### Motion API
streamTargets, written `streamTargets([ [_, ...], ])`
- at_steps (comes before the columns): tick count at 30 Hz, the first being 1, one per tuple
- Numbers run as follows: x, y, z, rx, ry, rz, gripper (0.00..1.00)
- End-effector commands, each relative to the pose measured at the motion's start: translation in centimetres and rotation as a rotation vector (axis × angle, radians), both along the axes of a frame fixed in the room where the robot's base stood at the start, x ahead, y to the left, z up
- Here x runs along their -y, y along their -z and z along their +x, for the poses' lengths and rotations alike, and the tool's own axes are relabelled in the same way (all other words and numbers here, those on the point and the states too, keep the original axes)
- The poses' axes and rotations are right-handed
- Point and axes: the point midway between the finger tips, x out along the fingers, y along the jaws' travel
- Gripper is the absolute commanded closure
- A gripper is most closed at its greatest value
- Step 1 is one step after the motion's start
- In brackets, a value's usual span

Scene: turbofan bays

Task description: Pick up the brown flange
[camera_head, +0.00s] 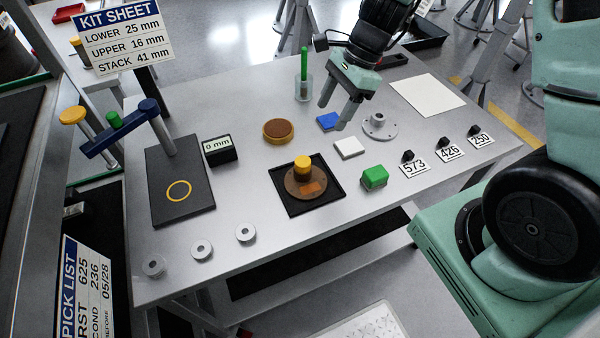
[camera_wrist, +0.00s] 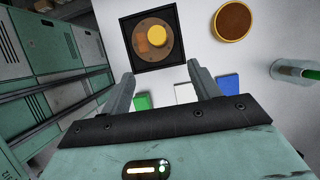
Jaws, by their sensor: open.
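A brown flange (camera_head: 306,188), a round disc with a yellow cap (camera_head: 302,163) at its centre and an orange patch, lies in a square black tray (camera_head: 288,205) in the middle of the table. It also shows at the top of the wrist view (camera_wrist: 172,52), beyond my fingertips. My gripper (camera_head: 337,112) is open and empty. It hangs above the table, behind and to the right of the flange in the head view, near a blue block (camera_head: 328,121) and a white block (camera_head: 349,148). In the wrist view my fingers (camera_wrist: 162,73) are spread apart.
A green block (camera_head: 374,178) stands right of the tray. A grey flange (camera_head: 379,127) lies farther back. A brown round dish (camera_head: 278,131) and a clear cup with a green stick (camera_head: 303,88) stand behind. A dark board with a post (camera_head: 180,195) and several washers are at left.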

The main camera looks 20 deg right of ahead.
Motion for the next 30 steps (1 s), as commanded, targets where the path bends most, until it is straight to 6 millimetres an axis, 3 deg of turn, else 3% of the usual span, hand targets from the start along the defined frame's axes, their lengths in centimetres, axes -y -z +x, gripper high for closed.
streamTargets([
  [15,-3.8,9.2,-0.2,-0.006,-0.002,0.001,0.38],
  [25,-4.9,11.7,-0.2,-0.003,-0.003,0.000,0.38],
  [30,-6.0,14.0,-0.4,-0.006,-0.002,0.000,0.38],
])
